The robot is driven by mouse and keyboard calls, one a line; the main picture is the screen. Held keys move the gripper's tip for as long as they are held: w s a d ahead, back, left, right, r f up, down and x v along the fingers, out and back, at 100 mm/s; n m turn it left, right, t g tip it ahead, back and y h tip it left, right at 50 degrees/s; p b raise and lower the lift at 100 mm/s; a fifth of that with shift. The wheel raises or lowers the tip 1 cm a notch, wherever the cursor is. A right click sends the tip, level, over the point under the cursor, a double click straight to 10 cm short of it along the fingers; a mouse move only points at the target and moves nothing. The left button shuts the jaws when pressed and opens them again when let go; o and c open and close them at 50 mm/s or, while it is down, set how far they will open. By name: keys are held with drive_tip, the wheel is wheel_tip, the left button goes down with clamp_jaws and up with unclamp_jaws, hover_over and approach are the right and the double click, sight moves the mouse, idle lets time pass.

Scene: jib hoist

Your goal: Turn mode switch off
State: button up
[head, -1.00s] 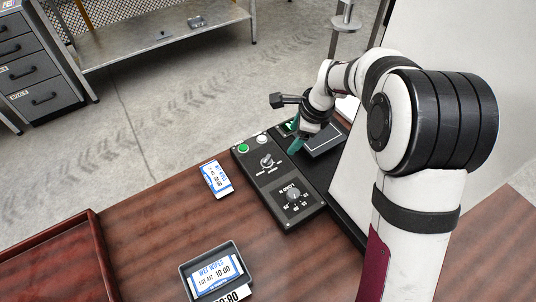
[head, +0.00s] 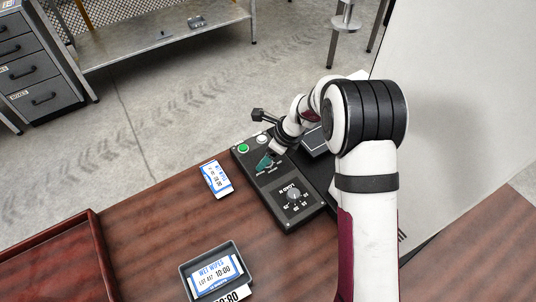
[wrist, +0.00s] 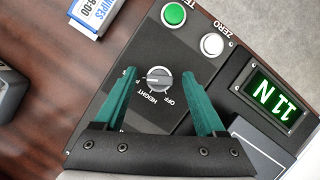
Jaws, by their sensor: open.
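The mode switch (wrist: 158,78) is a small round knob on the dark control panel (head: 277,212), with labels beside it that include OFF and HEIGHT. A light line on the knob seems to point left in the wrist view, toward a label partly hidden by a finger. My gripper (wrist: 164,83) is open, its two teal fingers on either side of the knob in the wrist view; I cannot tell whether they touch it. In the head view my gripper (head: 265,164) is over the switch and hides most of it.
A green button (wrist: 174,14) and a white ZERO button (wrist: 212,44) sit near the switch. A lit display (wrist: 273,99) is to the right. A larger dial (head: 293,194) is lower on the panel. A wipes packet (head: 216,179) and a grey tray (head: 183,270) lie left of the panel.

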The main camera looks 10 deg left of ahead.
clamp_jaws()
drive_tip(key=shift+n, duration=0.3)
drive_tip(key=n+g, duration=0.2)
drive_tip(key=n, duration=0.3)
drive_tip(key=shift+w+n, duration=0.15)
drive_tip(key=shift+n, duration=0.15)
drive_tip(key=n+g+h, duration=0.1)
drive_tip(key=n+g, duration=0.1)
drive_tip(key=n, duration=0.3)
drive_tip(key=n+h, duration=0.1)
drive_tip(key=n, duration=0.2)
drive_tip(key=n+g+h, duration=0.1)
drive_tip(key=n, duration=0.2)
drive_tip(key=shift+w+a+n+g, duration=0.1)
drive_tip(key=shift+n+g, duration=0.2)
drive_tip(key=shift+n, duration=0.1)
drive_tip(key=n+h, duration=0.2)
drive_tip(key=n, duration=0.3)
drive_tip(key=shift+a+n, duration=0.1)
drive_tip(key=shift+n, duration=0.2)
drive_tip(key=shift+n+h, duration=0.3)
